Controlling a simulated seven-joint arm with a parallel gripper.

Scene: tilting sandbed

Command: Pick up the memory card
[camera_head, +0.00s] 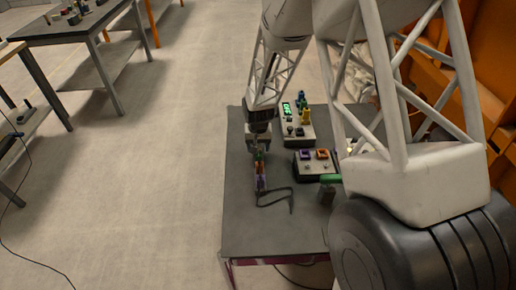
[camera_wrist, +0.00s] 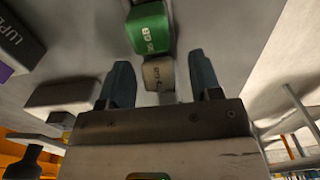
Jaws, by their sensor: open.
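My gripper (camera_wrist: 160,66) is open, its two dark fingers apart in the wrist view. A small grey-beige block with a label ending in "GB" (camera_wrist: 158,74) shows between the fingers, with a visible gap on each side. A green block marked "GB" (camera_wrist: 148,32) is just beyond it. Either may be the memory card; I cannot tell which. In the head view my gripper (camera_head: 260,146) points down over the dark table, just above or at a row of small green, orange and purple pieces (camera_head: 260,170). Contact there is too small to tell.
The dark table (camera_head: 245,230) holds a box with green and yellow parts (camera_head: 297,122), a box with purple and orange sockets (camera_head: 312,163), a green-topped item (camera_head: 328,185) and a thin dark bent strip (camera_head: 280,197). The table's front left is clear.

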